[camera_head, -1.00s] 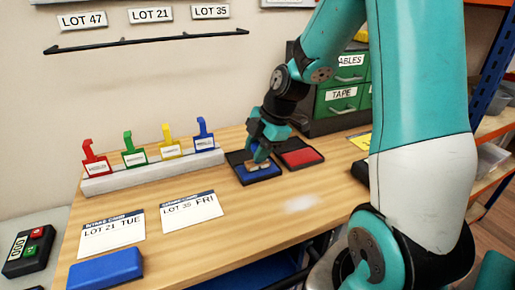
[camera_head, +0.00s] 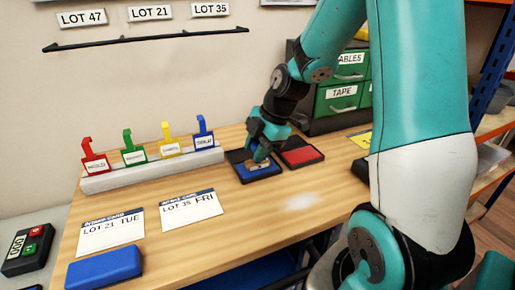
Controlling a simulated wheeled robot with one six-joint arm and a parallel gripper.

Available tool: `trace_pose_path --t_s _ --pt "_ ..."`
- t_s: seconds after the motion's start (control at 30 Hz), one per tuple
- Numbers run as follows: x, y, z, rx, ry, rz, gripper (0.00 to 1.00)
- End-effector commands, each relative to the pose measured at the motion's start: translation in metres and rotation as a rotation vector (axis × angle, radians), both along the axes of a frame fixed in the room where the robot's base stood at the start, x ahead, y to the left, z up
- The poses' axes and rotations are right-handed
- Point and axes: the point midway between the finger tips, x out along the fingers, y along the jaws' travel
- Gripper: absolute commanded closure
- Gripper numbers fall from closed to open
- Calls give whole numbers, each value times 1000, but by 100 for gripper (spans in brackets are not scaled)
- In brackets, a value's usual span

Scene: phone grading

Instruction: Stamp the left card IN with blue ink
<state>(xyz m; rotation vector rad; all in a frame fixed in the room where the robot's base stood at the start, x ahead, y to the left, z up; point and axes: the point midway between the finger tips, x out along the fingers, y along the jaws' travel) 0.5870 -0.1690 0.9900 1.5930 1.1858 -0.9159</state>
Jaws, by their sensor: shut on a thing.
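My gripper (camera_head: 262,155) is shut on a wooden stamp (camera_head: 258,164) at the blue ink pad (camera_head: 268,174). The stamp is low over the blue pad; I cannot tell whether it touches the ink. The red ink pad (camera_head: 303,157) lies open just to the right. The left card (camera_head: 111,230) reads LOT 21 TUE and lies flat on the table. The right card (camera_head: 191,209) reads LOT 35 FRI and lies beside it. Neither card shows a visible stamp mark at this size.
A pale rack (camera_head: 150,176) with red, green, yellow and blue tagged holders stands behind the cards. A blue block (camera_head: 104,268) lies in front of the left card. Green drawers (camera_head: 340,98) stand behind my gripper.

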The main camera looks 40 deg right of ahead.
Motion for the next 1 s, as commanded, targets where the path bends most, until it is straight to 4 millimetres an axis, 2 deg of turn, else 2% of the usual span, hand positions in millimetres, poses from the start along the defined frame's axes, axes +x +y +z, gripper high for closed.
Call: trace_pose_path --t_s 0.57,1.0 --pt "-1 0 1 1 4 -1 84" --pt "0 0 38 -1 1 -1 84"
